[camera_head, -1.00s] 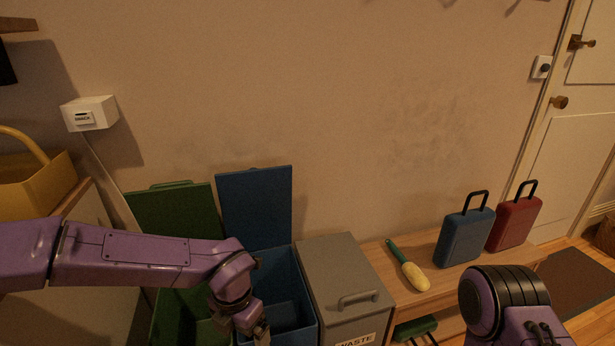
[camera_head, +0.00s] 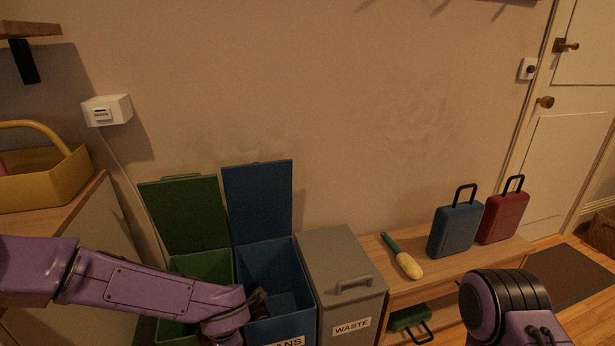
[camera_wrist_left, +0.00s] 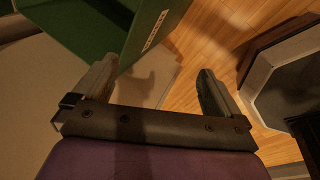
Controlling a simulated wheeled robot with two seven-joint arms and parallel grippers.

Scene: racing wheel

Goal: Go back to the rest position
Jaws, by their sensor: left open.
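My left arm comes in from the left in the head view and bends down in front of the green and blue bins; its gripper is below the picture edge there. In the left wrist view my left gripper (camera_wrist_left: 155,85) is open and empty, with its two fingers wide apart above the wooden floor. The green bin (camera_wrist_left: 100,30) is close to its left finger; I cannot tell if they touch. My right arm shows only as a rounded purple and black link at the lower right of the head view, and its gripper is out of sight.
The green bin (camera_head: 185,215) and blue bin (camera_head: 258,200) have raised lids. A grey waste bin (camera_head: 340,260) is closed. A wooden bench (camera_head: 455,275) holds a brush (camera_head: 403,256), a blue case (camera_head: 455,230) and a red case (camera_head: 502,218). A yellow basket (camera_head: 45,190) stands left.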

